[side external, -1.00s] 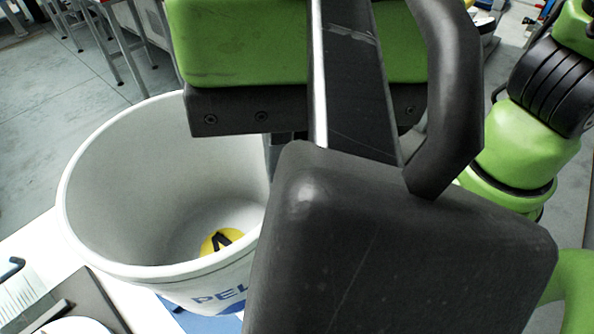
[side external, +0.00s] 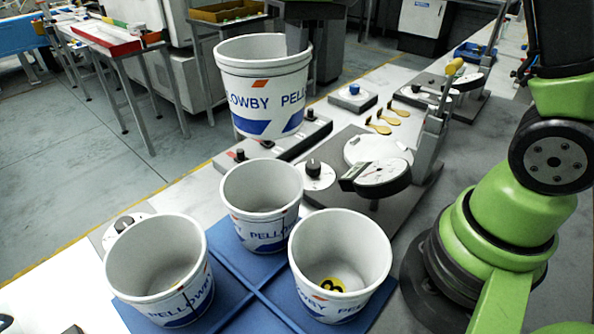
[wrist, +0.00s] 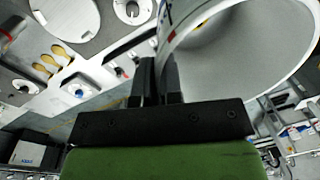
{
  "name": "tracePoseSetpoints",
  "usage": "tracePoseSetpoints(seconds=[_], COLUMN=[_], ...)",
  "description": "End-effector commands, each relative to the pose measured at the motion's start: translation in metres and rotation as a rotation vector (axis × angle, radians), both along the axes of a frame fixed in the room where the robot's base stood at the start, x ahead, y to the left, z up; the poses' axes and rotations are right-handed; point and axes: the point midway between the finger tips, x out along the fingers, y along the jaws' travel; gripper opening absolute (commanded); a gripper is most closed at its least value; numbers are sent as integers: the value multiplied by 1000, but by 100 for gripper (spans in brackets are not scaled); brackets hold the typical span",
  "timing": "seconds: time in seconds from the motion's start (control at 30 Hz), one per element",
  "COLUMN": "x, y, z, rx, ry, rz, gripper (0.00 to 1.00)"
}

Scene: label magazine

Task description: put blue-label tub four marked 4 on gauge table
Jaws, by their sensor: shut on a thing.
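A white tub (side external: 262,92) with blue and orange PELLOWBY print hangs upright in the air in the side external view. My gripper (side external: 298,38) is shut on its right rim. Its inside floor and number are hidden there. In the wrist view my fingers (wrist: 163,82) pinch the wall of the tub (wrist: 235,50), and no number shows. The gauge table, a round pale plate (side external: 368,149), stands right of and below the held tub, behind a dial gauge (side external: 382,175). A round plate also shows in the wrist view (wrist: 66,16). It looks empty.
Three similar tubs stand on a blue divided tray (side external: 262,302): left (side external: 157,265), back (side external: 262,200) and right (side external: 340,258). The right one has a yellow marked disc inside. The gauge's upright post (side external: 430,140), knobs and yellow paddles (side external: 385,119) crowd the bench.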

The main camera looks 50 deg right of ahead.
Motion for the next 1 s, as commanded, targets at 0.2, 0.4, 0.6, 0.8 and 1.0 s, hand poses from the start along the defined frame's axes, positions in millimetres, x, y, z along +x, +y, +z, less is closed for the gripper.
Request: tracePoseSetpoints(seconds=[0.2,0.4,0.6,0.8,1.0], x=[-8,-14,-17,-41,-88], y=[-6,-5,22,95,165], z=[-37,-57,-52,-40,-26], rx=[2,1,-6,-26,-34], ry=[8,0,3,11,5], rz=[191,303,266,130,-43], gripper=[0,0,0,0,0])
